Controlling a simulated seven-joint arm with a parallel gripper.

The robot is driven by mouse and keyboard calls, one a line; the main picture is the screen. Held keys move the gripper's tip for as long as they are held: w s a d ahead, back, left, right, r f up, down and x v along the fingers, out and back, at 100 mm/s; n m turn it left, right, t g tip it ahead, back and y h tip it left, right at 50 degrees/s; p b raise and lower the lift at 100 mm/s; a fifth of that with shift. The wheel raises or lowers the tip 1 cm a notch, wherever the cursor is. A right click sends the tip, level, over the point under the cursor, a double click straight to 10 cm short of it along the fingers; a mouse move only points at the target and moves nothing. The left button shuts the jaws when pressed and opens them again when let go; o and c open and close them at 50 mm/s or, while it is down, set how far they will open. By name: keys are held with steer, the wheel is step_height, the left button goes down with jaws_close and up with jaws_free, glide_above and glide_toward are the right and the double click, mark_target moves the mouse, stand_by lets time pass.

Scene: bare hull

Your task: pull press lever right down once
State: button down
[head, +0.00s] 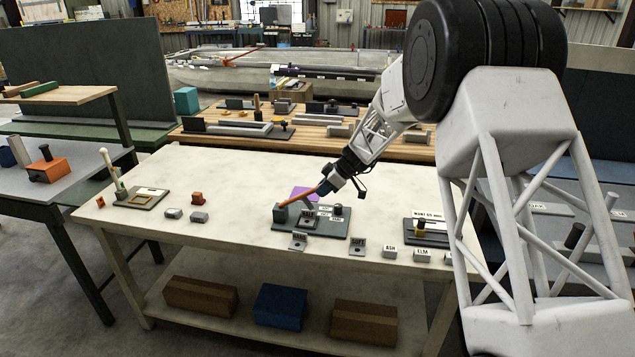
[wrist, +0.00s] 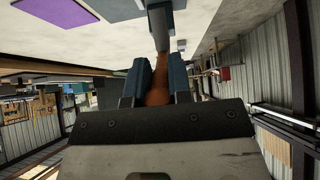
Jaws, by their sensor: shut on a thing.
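The press on the right (head: 345,226) is a dark grey base on the white table, with a dark green block (head: 281,216) at its left end. Its orange-red lever (head: 300,196) slopes up to the right from that block. My gripper (head: 323,188) is shut on the lever's upper right end, above the base. In the wrist view, both dark blue fingers (wrist: 159,85) stand on either side of the orange lever (wrist: 157,96).
Small labelled blocks (head: 389,252) and tags (head: 298,242) lie along the table's front. A purple square (head: 304,193) lies behind the press. Another fixture (head: 141,198) with an upright pale-topped lever (head: 106,160) stands at left. The table between holds a few small blocks (head: 198,217).

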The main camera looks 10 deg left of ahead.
steer(key=shift+d+f+y, duration=0.4)
steer(key=shift+f+y, duration=0.4)
steer(key=shift+f, duration=0.3)
steer(key=shift+d+f+y, duration=0.35)
steer(key=shift+f+y, duration=0.45)
steer(key=shift+f, duration=0.35)
steer(key=shift+d+f+y, duration=0.4)
steer(key=shift+f+y, duration=0.4)
steer(key=shift+f, duration=0.3)
steer(key=c, duration=1)
jaws_free()
steer(key=shift+c, duration=0.2)
steer(key=v, duration=0.7)
steer(key=shift+d+r, duration=0.15)
steer(key=shift+d, duration=0.2)
